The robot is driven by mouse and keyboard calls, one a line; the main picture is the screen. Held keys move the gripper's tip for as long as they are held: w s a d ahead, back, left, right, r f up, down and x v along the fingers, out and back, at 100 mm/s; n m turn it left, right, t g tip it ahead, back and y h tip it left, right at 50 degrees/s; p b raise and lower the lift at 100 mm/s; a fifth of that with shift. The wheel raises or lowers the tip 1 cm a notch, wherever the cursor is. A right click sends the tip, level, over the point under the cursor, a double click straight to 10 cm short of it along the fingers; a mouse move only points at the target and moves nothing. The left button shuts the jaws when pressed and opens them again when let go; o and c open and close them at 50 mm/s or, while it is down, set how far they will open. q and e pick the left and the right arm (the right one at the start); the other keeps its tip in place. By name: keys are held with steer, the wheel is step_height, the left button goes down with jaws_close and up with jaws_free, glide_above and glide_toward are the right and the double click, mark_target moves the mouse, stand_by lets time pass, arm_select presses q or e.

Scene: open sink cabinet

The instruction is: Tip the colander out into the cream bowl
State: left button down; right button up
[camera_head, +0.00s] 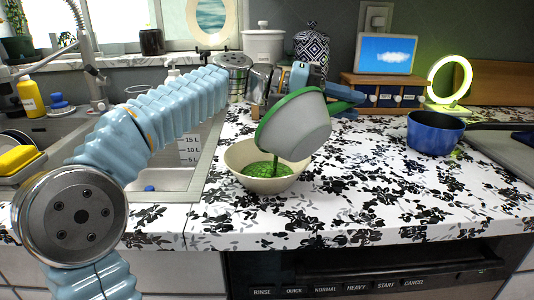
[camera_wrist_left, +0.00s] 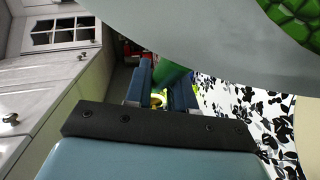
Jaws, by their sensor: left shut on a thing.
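The colander (camera_head: 298,128), pale grey with a green rim and handle, is steeply tilted above the cream bowl (camera_head: 240,158), its rim down to the left. My left gripper (camera_head: 324,90) is shut on its green handle behind it; the handle also shows between the blue fingers in the left wrist view (camera_wrist_left: 170,76). Green contents (camera_head: 262,170) lie in the cream bowl, and a thin dark green strand hangs from the colander's lower edge into it. The colander's inside is mostly hidden in the head view; some green shows in the wrist view. My right gripper is not in view.
A blue pot (camera_head: 436,134) stands to the right on the floral counter. A wooden drawer box (camera_head: 385,90), a glowing ring lamp (camera_head: 447,82) and jars stand behind. The counter right of the bowl is clear.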

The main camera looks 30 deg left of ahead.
arm_select(q)
steer(key=shift+w+a+r+n+h, duration=0.15)
steer(key=shift+a+n+h, duration=0.15)
steer(key=shift+n+h, duration=0.2)
stand_by(0.7)
steer(key=shift+w+a+r+n+t+h, duration=0.15)
steer(key=shift+w+a+n+h, duration=0.15)
steer(key=shift+a, duration=0.25)
steer(key=shift+w+a+f+n+t+h, duration=0.15)
steer(key=shift+a+n+h, duration=0.2)
steer(key=shift+a, duration=0.2)
steer(key=shift+w+a+r+n+t+h, duration=0.1)
steer(key=shift+w+a+n+t+h, duration=0.1)
steer(key=shift+a+n+h, duration=0.25)
steer(key=shift+w+a+r+n+t+h, duration=0.1)
steer(key=shift+a+n+t+h, duration=0.1)
steer(key=shift+n+h, duration=0.25)
stand_by(1.5)
